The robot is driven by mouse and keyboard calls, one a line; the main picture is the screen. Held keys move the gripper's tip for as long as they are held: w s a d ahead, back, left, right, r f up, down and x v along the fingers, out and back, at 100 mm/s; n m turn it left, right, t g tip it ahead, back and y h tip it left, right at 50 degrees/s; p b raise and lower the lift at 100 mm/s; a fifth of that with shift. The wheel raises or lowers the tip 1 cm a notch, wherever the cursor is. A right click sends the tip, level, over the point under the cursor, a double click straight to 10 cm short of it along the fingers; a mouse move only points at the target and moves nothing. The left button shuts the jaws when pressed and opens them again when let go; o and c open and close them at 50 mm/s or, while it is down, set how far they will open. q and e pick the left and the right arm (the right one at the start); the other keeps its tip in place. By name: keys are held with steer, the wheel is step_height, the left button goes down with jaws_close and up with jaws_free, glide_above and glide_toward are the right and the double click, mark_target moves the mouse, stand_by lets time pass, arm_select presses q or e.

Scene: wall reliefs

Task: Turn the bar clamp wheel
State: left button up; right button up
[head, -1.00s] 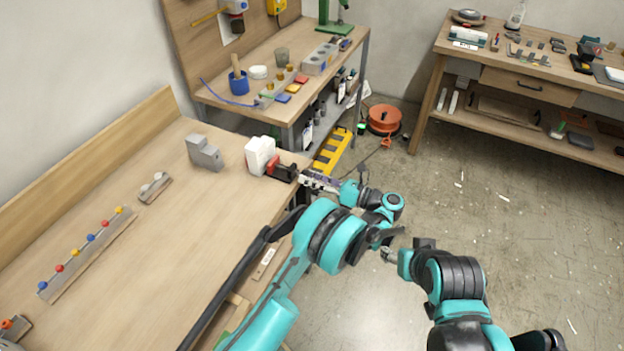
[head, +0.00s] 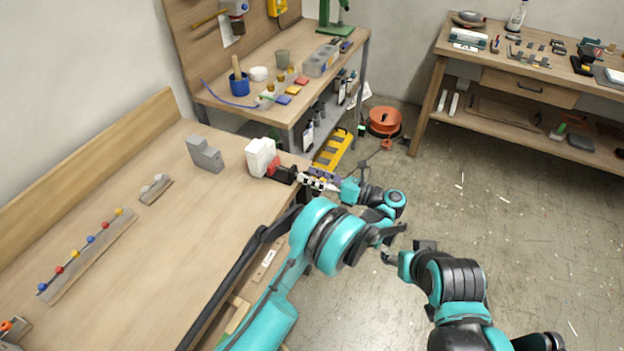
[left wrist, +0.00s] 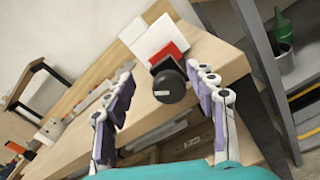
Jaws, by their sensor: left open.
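The bar clamp (head: 274,165) is red and black and sits against a white block (head: 261,155) at the right edge of the near workbench. Its round black wheel (left wrist: 170,87) faces the left wrist camera, with the red clamp body (left wrist: 169,54) behind it. My left gripper (head: 318,181) is just right of the wheel in the head view. In the left wrist view my left gripper (left wrist: 160,76) is open, its purple-padded fingers on either side of the wheel with gaps visible. My right arm's end (head: 388,256) is lower right, over the floor; its fingers are unclear.
The near workbench (head: 150,235) also holds a grey block (head: 205,154) and a strip with coloured knobs (head: 88,250). A second bench (head: 240,95) with tools stands behind. An orange cable reel (head: 384,120) is on the floor. Open floor lies to the right.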

arm_select(q)
step_height(320, 180, up, 8)
steer(key=shift+r, duration=0.15)
stand_by(0.3)
